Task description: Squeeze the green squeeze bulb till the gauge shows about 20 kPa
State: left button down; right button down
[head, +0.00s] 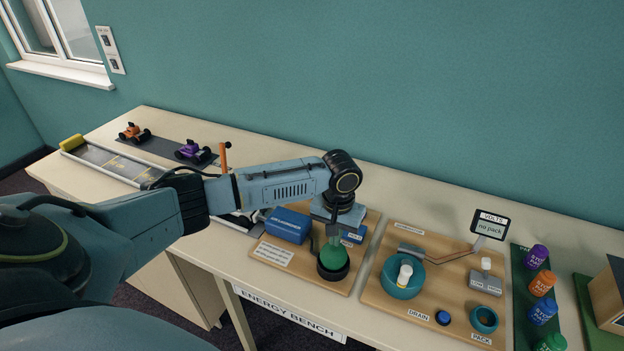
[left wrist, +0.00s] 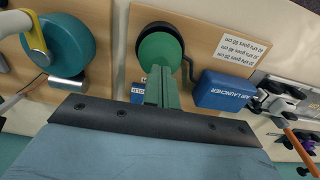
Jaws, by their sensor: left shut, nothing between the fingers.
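The green squeeze bulb (head: 333,262) sits in a black ring on the wooden launcher board, and a black hose runs from it. It also shows in the left wrist view (left wrist: 158,47). My left gripper (head: 332,238) points down right over the bulb, its fingers shut together with nothing between them. In the left wrist view the fingertips (left wrist: 160,72) overlap the bulb's edge; I cannot tell if they touch it. The blue air launcher box (head: 288,225) stands left of the bulb. No gauge reading is visible; my wrist covers part of the board. My right gripper is out of view.
A blue label reading HOLD (head: 354,237) lies just behind my gripper. Toy cars (head: 193,152) stand at the far left.

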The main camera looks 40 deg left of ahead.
aim_at(334, 248)
pick_arm(q)
jog(key=shift+f+b, duration=0.45)
jog(key=shift+f, duration=1.25)
jog(key=shift+r+p, duration=1.65)
jog(key=shift+p, duration=0.75)
jog(key=shift+r, duration=0.1)
